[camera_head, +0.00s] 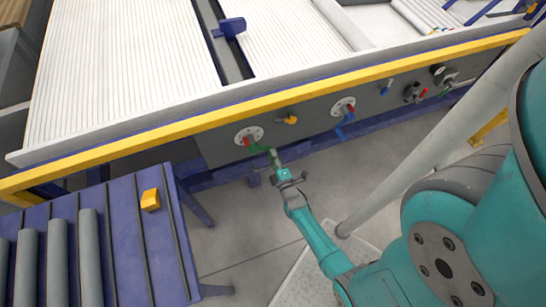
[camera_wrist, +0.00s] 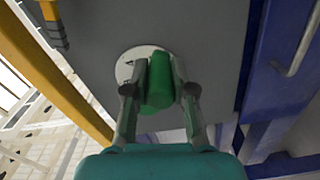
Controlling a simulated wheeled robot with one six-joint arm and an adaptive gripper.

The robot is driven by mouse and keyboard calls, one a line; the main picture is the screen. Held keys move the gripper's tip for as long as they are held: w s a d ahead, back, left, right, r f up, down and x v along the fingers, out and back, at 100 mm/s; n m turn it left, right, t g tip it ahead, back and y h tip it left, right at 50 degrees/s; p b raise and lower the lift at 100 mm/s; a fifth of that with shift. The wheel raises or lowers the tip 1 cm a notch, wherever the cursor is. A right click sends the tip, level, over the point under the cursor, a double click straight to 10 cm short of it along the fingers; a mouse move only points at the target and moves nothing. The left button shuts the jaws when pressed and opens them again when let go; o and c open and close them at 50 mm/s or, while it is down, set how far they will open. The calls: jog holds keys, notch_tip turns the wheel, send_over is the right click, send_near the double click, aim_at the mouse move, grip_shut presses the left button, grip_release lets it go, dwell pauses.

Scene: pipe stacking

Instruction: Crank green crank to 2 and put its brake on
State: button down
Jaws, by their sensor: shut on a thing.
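The green crank (camera_head: 260,150) sits on a pale round dial (camera_head: 249,134) on the grey panel under the yellow rail. A red part (camera_head: 246,142), perhaps its brake, shows at the dial. My gripper (camera_head: 275,160) reaches up to the crank from below. In the wrist view my gripper (camera_wrist: 160,92) is shut on the green crank handle (camera_wrist: 158,84), one finger on each side. The handle covers much of the dial (camera_wrist: 130,64), so I cannot read the crank's number. The red part does not show in the wrist view.
To the right on the panel are a yellow handle (camera_head: 290,119), another dial (camera_head: 343,107) with a blue crank (camera_head: 343,130), and several small fittings. A yellow rail (camera_head: 210,118) runs above. A blue rack (camera_head: 110,235) with grey pipes and a yellow block (camera_head: 150,200) stands lower left.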

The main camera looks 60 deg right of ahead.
jog(key=shift+w+r, duration=0.1)
jog(key=shift+r, duration=0.05)
jog(key=c, duration=1)
grip_release()
jog(key=shift+o, duration=0.2)
jog(key=v, duration=1.2)
jog(key=shift+c, duration=0.3)
